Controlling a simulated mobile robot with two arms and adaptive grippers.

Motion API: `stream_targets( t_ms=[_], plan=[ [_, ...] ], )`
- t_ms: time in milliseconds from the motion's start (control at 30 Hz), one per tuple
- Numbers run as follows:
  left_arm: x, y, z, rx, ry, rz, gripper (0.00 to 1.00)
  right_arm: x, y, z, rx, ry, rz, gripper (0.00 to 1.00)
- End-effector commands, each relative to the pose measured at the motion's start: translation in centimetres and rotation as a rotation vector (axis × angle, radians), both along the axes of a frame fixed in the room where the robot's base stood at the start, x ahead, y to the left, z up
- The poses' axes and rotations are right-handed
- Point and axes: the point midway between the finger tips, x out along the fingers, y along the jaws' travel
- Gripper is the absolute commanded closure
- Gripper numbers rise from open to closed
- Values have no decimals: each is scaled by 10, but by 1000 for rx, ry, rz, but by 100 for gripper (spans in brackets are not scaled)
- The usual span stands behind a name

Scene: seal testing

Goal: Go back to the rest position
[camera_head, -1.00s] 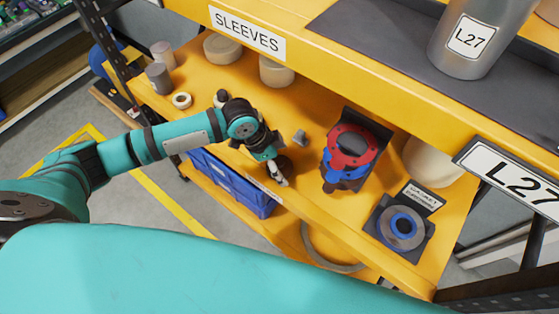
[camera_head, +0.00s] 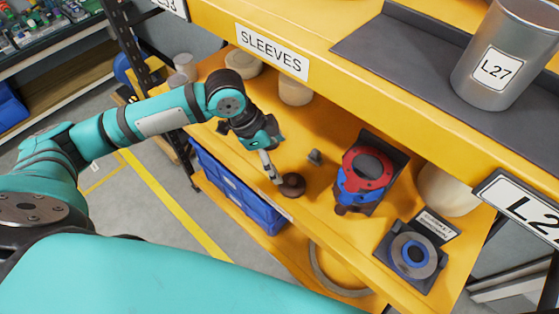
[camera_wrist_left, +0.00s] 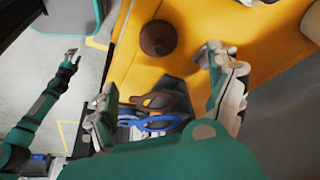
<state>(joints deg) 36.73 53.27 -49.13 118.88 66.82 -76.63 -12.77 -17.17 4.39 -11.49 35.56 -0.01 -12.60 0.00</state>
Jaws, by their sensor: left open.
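My left gripper (camera_head: 269,167) is open and empty over the front of the yellow shelf (camera_head: 330,215). It is just up and left of a dark brown round piece (camera_head: 292,185) on the shelf.
A red and blue fixture (camera_head: 366,170) and a gasket stand (camera_head: 413,255) are to the right. A small grey part (camera_head: 314,157) lies near the gripper. A blue bin (camera_head: 240,195) is below. The upper shelf labelled SLEEVES (camera_head: 272,52) overhangs behind.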

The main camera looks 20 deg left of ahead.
Motion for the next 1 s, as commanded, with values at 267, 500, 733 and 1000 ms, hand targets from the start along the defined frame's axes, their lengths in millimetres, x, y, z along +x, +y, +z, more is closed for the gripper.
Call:
stream_targets(
  t_ms=[267,500,733,1000],
  plan=[
    [0,0,0,0,0,0,10,0,0,0,0,0,1,60],
    [-1,-1,0,0,1,0,10,0,-3,0,-3,0,2,60],
    [-25,-40,-22,-46,-20,1,10,0,-4,0,-5,1,2,60],
    [-71,-72,-47,-135,-59,286,10,0,-4,0,-5,1,2,60]
  ],
)
